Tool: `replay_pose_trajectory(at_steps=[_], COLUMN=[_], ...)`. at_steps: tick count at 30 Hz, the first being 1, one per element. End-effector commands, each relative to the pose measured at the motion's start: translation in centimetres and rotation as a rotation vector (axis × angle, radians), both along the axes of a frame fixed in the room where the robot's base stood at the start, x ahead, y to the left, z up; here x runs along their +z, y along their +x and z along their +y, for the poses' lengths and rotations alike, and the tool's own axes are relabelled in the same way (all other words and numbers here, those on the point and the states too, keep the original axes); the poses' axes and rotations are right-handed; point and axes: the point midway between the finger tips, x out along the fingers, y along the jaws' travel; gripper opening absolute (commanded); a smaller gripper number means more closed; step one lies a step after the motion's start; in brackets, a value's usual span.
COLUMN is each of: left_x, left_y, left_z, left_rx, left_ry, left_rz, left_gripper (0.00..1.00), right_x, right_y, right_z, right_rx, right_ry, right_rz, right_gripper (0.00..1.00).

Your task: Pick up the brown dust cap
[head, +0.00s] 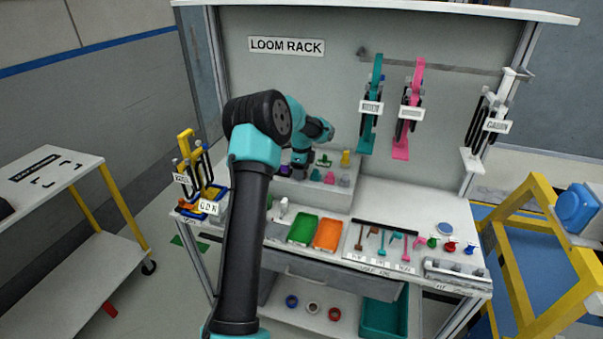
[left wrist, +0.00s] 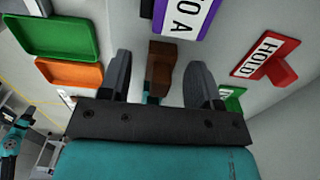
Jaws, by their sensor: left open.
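In the left wrist view, a brown block-like piece (left wrist: 161,62), apparently the brown dust cap, shows between the two dark fingers of my left gripper (left wrist: 159,72). The fingers are spread, with a gap on each side of it. A small teal part shows just below the brown piece. In the head view my left gripper (head: 300,172) points down over the raised shelf at the back of the bench. The brown piece cannot be made out there; my gripper and wrist probably hide it. My right gripper is not in view.
On the raised shelf are teal (head: 316,175), pink (head: 329,178) and yellow (head: 346,157) pieces. Green (head: 303,229) and orange (head: 328,234) trays lie in front. A red HOLD sign (left wrist: 265,58) and a purple-edged sign (left wrist: 185,14) stand near the gripper.

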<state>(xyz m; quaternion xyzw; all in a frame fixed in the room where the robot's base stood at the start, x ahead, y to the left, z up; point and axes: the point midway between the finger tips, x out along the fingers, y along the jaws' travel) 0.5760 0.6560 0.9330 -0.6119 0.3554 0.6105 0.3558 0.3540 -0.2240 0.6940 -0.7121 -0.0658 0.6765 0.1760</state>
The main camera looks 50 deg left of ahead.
Motion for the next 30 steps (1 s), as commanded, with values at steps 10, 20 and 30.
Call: replay_pose_trajectory(at_steps=[10, 20, 30], left_x=[0.03, 0.04, 0.04], left_y=[0.01, 0.00, 0.00], left_z=[-0.02, -0.01, -0.01], left_rx=[0.000, 0.000, 0.000], left_ry=[0.000, 0.000, 0.000], left_rz=[0.000, 0.000, 0.000], left_gripper=[0.45, 0.13, 0.00], right_x=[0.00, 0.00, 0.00], right_y=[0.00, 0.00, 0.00], right_z=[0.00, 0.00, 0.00], right_rx=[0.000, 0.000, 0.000], right_ry=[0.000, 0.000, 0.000], right_rz=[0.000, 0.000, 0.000], right_gripper=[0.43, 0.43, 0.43])
